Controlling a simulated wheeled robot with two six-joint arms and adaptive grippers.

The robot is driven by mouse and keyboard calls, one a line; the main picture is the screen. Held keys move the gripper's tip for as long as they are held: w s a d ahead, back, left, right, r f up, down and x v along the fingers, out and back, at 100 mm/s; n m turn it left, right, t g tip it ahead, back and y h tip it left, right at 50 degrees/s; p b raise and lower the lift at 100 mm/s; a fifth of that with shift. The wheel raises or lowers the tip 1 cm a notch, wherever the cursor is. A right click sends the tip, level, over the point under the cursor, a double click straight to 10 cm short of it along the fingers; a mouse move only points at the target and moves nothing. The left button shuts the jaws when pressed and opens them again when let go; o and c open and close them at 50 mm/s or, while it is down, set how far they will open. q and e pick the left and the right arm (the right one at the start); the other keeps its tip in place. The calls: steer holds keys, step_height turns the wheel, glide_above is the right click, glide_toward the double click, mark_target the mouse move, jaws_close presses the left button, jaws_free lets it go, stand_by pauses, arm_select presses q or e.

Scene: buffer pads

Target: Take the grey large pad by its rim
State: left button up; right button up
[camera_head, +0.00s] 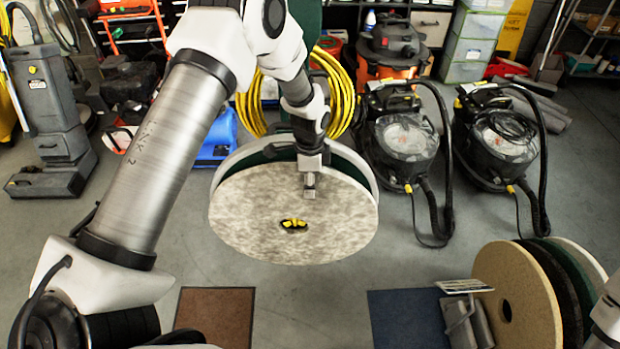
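A large round mottled grey pad (255,210) stands upright in the middle, its face towards me. It has a dark centre hole with yellow showing in it. A dark green disc and a pale grey disc (362,178) stand behind it, mostly hidden. My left gripper (309,188) points down at the pad's upper rim, right of its middle. A finger lies over the front face. Any finger behind the pad is hidden, so I cannot tell whether it is shut on the rim.
A brown mat (214,320) and blue mat (408,320) lie on the floor. Vacuums (405,135) stand behind.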

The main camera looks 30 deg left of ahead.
arm_select(q)
jaws_close()
steer(key=s+d+p, duration=0.3)
steer(key=s+d, duration=0.1)
steer(key=s, duration=0.2)
steer(key=shift+s+r, duration=0.2)
steer(key=shift+r, duration=0.25)
stand_by(0.3)
